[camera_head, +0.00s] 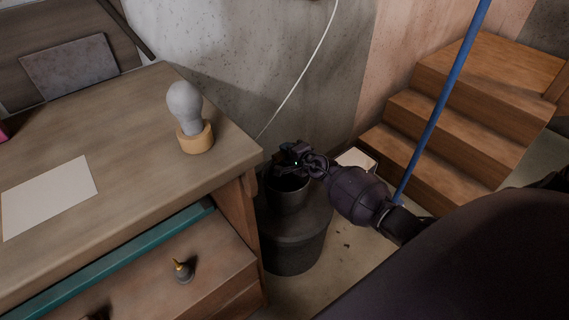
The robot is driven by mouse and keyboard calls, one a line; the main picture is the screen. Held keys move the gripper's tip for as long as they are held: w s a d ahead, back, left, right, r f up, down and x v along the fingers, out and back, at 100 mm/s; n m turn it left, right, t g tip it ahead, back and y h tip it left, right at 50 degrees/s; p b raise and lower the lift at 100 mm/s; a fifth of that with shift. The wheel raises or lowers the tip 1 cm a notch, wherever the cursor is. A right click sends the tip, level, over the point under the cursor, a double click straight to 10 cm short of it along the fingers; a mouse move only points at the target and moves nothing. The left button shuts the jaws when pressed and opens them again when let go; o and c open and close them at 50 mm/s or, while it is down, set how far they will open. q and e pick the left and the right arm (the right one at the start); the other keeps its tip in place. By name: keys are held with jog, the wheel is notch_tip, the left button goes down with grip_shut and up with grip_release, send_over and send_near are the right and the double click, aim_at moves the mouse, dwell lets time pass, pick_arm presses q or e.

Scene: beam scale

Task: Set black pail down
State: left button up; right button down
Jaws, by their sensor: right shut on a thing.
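The black pail (288,198) is a dark round vessel just right of the desk's front corner. My right gripper (289,160) is at its top rim, shut on it, and reaches in from the right. The pail looks upright. Directly below it shows a wider dark drum-like body (296,253) with a sloped shoulder. I cannot tell whether the pail rests on this or hangs just above it. The gripper and wrist hide part of the rim. My left gripper is not in view.
A wooden desk (120,110) fills the left, with a bulb on a wooden base (196,140), a paper sheet (48,194) and a drawer (210,270). A blue pole (440,105) stands before wooden steps (455,115). Some floor (345,262) shows below my arm.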

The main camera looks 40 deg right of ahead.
notch_tip(320, 180, down, 4)
jog(key=b, duration=0.3)
jog(key=shift+f, duration=0.25)
jog(key=c, duration=0.8)
grip_release()
